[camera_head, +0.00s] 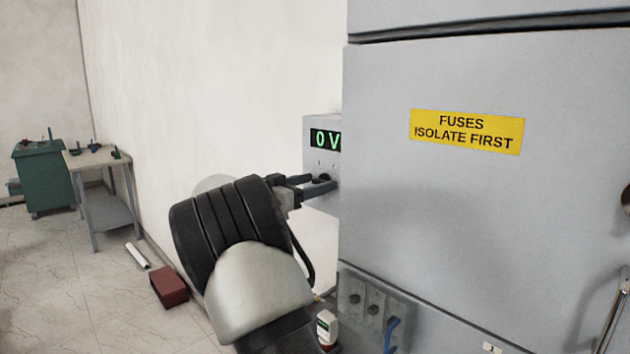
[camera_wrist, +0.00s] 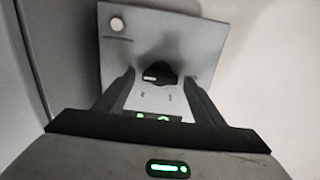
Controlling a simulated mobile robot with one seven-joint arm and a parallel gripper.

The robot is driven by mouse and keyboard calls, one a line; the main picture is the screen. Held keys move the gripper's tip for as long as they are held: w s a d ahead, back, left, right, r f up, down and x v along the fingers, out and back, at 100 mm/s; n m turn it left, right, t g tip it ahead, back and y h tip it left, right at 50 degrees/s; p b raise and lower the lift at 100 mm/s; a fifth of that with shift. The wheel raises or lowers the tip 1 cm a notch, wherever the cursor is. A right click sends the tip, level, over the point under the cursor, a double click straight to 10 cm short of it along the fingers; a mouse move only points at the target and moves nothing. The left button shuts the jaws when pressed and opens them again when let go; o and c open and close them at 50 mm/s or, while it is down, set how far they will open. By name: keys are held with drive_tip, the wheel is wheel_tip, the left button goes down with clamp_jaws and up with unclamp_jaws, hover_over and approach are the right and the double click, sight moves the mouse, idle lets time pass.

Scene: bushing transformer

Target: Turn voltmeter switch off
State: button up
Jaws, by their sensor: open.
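The voltmeter box (camera_head: 322,150) is a grey panel on the white wall, partly hidden behind the grey cabinet. Its display (camera_head: 325,139) reads "0 V" in green. In the wrist view the panel (camera_wrist: 190,40) appears tilted, with a black rotary switch knob (camera_wrist: 159,74) carrying a pale pointer mark. The small labels by the knob are too small to read. My gripper (camera_head: 321,184) reaches toward the panel's lower part. In the wrist view my gripper (camera_wrist: 160,85) is open, with one finger on each side of the knob. I cannot tell whether the fingers touch it.
The grey cabinet (camera_head: 440,210) with a yellow "FUSES ISOLATE FIRST" label (camera_head: 467,131) stands close to the right of my arm. A red box (camera_head: 169,287) lies on the floor at left. A table (camera_head: 95,160) and a green cabinet (camera_head: 43,180) stand farther back.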

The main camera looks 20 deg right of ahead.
drive_tip(key=shift+w+d, duration=0.1)
drive_tip(key=shift+d, duration=0.15)
drive_tip(key=c, duration=1)
drive_tip(key=shift+c, duration=0.2)
